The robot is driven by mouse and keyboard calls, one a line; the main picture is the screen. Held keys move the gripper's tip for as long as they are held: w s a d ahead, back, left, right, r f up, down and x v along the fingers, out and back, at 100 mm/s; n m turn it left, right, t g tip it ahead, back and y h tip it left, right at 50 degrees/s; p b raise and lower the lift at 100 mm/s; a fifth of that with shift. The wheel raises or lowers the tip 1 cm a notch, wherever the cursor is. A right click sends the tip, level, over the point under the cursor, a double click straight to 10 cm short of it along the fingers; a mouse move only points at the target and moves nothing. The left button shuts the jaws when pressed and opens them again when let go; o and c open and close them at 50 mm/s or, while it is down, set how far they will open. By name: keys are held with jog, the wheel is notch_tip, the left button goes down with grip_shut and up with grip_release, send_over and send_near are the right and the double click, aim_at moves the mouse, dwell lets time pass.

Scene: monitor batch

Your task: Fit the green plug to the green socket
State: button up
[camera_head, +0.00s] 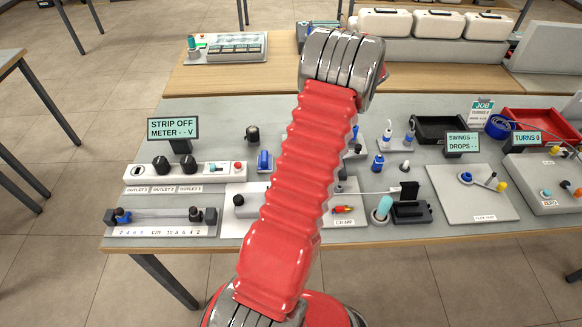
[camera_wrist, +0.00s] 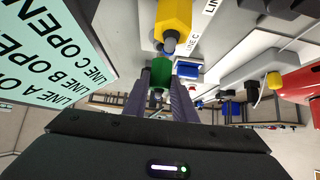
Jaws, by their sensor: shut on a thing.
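In the wrist view, a small green piece (camera_wrist: 159,72), which looks like the green plug, is held between the fingertips of my gripper (camera_wrist: 160,82). The two dark fingers reach up from the bottom of that view and are shut on it. A larger yellow block (camera_wrist: 173,22) with a grey stub stands just beyond the green piece, near a "LINE C" label. I cannot tell whether the green piece touches the stub. No green socket can be made out in either view. In the head view my red arm hides my gripper and the middle of the bench.
A "LINE A/B/C OPEN" sign (camera_wrist: 50,50) is close on the left in the wrist view. In the head view the bench is crowded: a power strip (camera_head: 184,174), a ruler rig (camera_head: 160,222), a black tray (camera_head: 430,128), a plate (camera_head: 470,203) and a red tray (camera_head: 543,117).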

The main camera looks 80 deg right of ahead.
jog(key=shift+f, duration=1.35)
dwell(1.1)
jog(key=o, duration=1.1)
jog(key=v, duration=1.3)
jog(key=shift+s+r, duration=0.25)
jog(key=shift+s, duration=0.05)
